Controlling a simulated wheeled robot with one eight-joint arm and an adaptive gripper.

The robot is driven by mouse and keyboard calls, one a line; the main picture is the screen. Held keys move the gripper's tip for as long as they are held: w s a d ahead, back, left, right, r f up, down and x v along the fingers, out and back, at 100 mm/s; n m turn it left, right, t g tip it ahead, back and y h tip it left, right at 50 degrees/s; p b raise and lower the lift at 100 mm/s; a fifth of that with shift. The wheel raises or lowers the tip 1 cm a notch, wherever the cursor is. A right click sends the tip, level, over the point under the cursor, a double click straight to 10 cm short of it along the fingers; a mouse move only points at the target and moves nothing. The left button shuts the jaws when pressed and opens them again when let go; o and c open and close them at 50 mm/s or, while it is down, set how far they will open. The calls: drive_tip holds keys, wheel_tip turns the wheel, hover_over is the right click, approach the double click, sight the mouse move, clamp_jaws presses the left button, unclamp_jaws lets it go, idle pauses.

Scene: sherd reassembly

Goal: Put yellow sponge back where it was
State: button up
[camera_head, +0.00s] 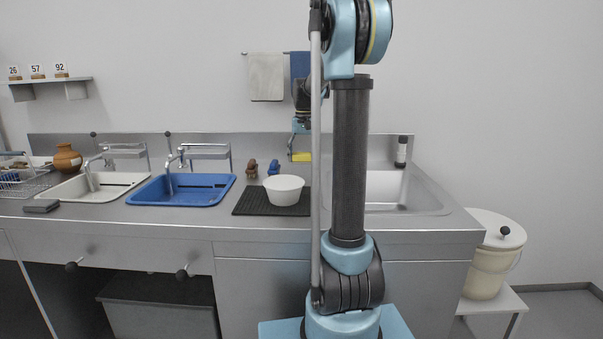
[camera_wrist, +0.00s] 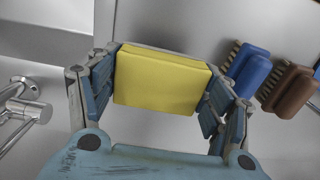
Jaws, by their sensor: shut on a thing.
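The yellow sponge (camera_wrist: 160,80) is a flat block held between the two blue-padded fingers of my gripper (camera_wrist: 158,88) in the wrist view. The pads press on its left and right ends. In the head view the sponge (camera_head: 302,157) shows at the end of my gripper (camera_head: 300,150), in front of the back wall of the steel counter and to the right of the brushes. It appears raised above the counter. My arm column hides part of the area right of it.
A blue brush (camera_head: 274,167) and a brown brush (camera_head: 252,168) stand behind a white bowl (camera_head: 284,186) on a black ribbed mat (camera_head: 246,204). A blue basin (camera_head: 182,190) and a white basin (camera_head: 88,187) lie left.

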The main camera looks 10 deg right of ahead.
sight(303, 175)
drive_tip(key=shift+f, duration=2.7)
drive_tip(key=o, duration=1.1)
wheel_tip(303, 175, up, 12)
drive_tip(key=shift+r, duration=0.1)
